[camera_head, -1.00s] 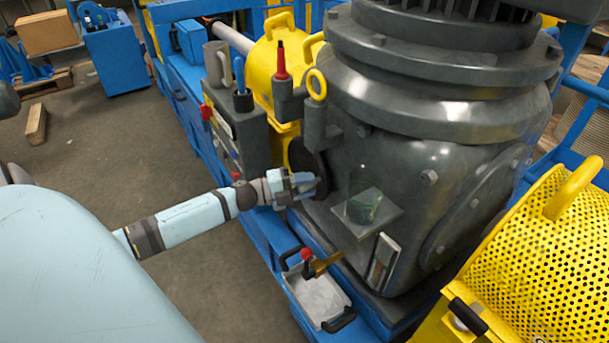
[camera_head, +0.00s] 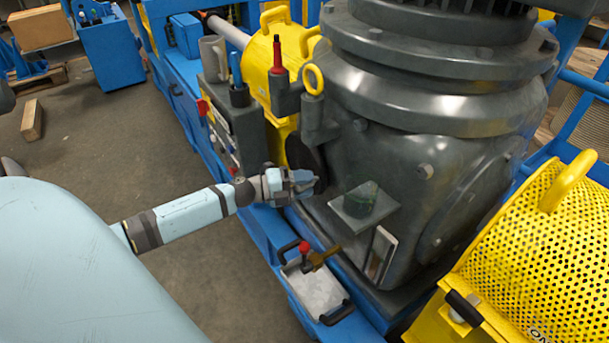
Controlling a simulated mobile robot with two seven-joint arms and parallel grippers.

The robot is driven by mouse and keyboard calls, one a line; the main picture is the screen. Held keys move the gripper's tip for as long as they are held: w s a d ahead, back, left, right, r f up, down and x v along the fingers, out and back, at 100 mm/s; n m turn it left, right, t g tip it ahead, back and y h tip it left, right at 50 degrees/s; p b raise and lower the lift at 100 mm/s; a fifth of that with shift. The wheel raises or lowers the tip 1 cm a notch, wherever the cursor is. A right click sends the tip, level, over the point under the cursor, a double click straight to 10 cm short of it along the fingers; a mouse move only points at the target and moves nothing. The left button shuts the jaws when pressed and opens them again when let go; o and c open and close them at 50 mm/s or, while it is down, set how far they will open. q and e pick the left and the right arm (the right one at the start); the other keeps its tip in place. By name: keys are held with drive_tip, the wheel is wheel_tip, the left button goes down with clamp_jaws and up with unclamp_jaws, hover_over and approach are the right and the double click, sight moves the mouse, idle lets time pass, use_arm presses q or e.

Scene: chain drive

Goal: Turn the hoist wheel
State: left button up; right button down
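The hoist wheel appears to be the dark round disc (camera_head: 296,152) on the left side of the big grey gear housing (camera_head: 395,165). It is seen nearly edge-on, and its lower part is hidden behind my gripper. My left gripper (camera_head: 312,183) is at the lower edge of this disc, with its fingers pointing right. The fingers overlap the disc in the picture. I cannot tell whether they touch it or are closed on its rim. My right gripper is not in view.
A tray (camera_head: 316,290) with a red-knobbed valve (camera_head: 305,250) sits below the gripper. A control box (camera_head: 235,130) stands behind. A yellow perforated guard (camera_head: 545,250) is at right. Open floor lies left.

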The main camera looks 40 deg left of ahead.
use_arm(q)
drive_tip(key=shift+o, duration=0.7)
drive_tip(key=v, duration=1.3)
drive_tip(key=shift+s+a+p, duration=0.2)
drive_tip(key=shift+s+p, duration=0.1)
drive_tip(key=shift+s, duration=0.05)
drive_tip(key=shift+r, duration=0.1)
